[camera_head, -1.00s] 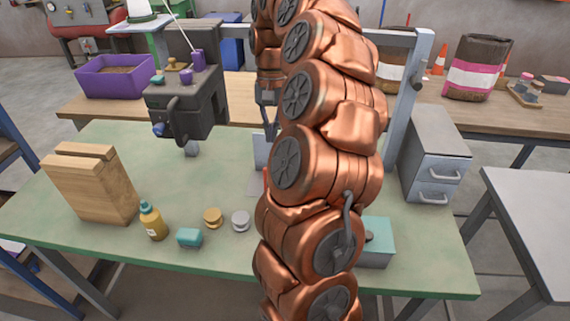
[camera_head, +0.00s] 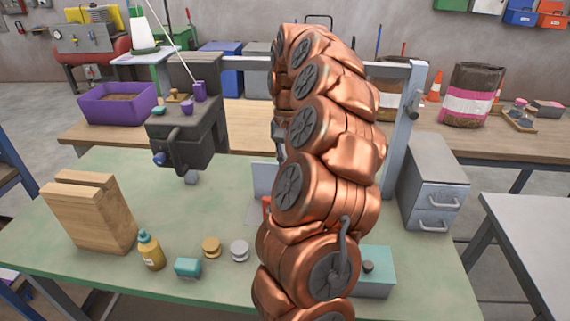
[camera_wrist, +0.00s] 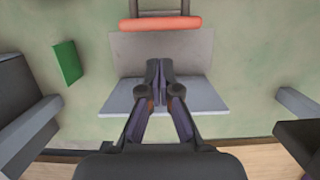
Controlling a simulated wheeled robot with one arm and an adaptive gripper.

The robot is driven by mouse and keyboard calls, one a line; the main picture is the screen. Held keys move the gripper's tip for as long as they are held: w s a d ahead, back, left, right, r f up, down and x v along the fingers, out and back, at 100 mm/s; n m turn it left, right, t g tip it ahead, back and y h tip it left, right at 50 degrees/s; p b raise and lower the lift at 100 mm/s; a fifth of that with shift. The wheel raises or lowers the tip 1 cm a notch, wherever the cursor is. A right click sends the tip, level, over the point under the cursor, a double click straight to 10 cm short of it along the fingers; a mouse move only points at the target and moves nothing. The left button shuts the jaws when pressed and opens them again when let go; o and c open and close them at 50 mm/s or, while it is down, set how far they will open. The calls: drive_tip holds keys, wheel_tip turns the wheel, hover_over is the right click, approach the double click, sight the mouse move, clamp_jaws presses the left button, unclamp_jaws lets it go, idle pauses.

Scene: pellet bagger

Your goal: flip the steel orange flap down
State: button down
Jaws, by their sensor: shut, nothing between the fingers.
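In the wrist view the steel flap (camera_wrist: 126,52) shows as a flat grey plate with an orange bar (camera_wrist: 160,22) along its top edge. A lighter steel plate (camera_wrist: 115,100) meets it at its lower edge in the picture. My gripper (camera_wrist: 160,68) is shut and empty, its fingertips in front of the seam between the two plates; I cannot tell whether they touch. In the head view only the left part of the steel plate (camera_head: 264,180) and an orange end (camera_head: 266,206) show beside my arm. My arm hides the rest, and most of the gripper.
A grey frame post (camera_head: 407,135) and a drawer cabinet (camera_head: 435,190) stand right of my arm, a dark machine (camera_head: 187,130) to its left.

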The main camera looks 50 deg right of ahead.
drive_tip(key=p+x, duration=0.1)
drive_tip(key=x, duration=0.6)
drive_tip(key=shift+f+p, duration=0.4)
drive_tip(key=shift+a, duration=0.15)
